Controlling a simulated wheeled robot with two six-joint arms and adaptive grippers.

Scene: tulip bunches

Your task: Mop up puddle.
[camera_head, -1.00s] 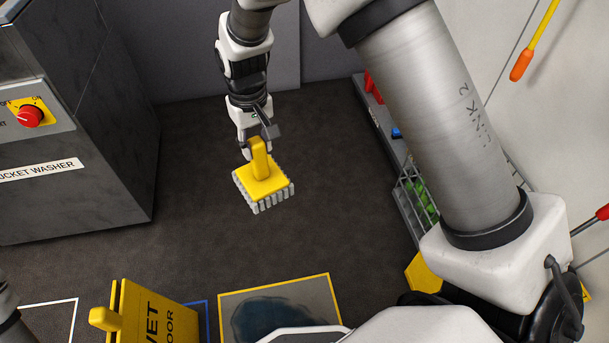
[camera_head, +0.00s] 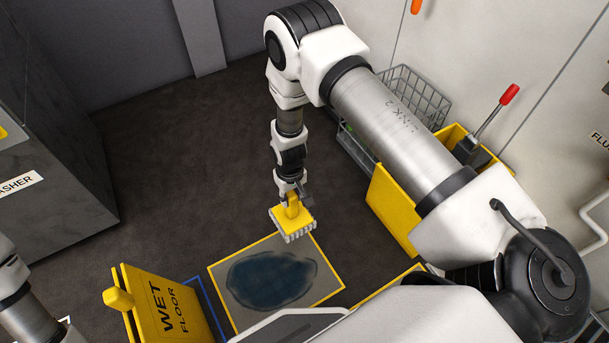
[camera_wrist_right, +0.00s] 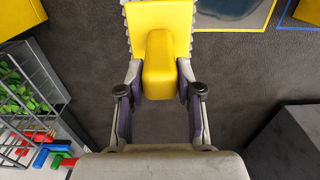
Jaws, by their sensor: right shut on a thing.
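The mop head (camera_head: 291,219) is a yellow block with a raised yellow handle and a grey-white fringe. My right gripper (camera_head: 293,196) is shut on its handle and holds it near the far edge of the puddle mat. The right wrist view shows the yellow handle (camera_wrist_right: 159,66) between the two fingers (camera_wrist_right: 160,95). The dark blue puddle (camera_head: 270,280) lies on a grey, yellow-bordered floor panel (camera_head: 322,288). The mop appears just beyond the puddle; its height above the floor is hard to tell. My left gripper is out of view; part of that arm shows at the lower left.
A yellow wet-floor sign (camera_head: 165,305) stands left of the panel. A yellow bucket (camera_head: 392,207) with a red-tipped lever (camera_head: 509,95) stands to the right. A wire basket (camera_head: 415,95) is behind it. The grey washer (camera_head: 50,150) is at left. Dark floor between is clear.

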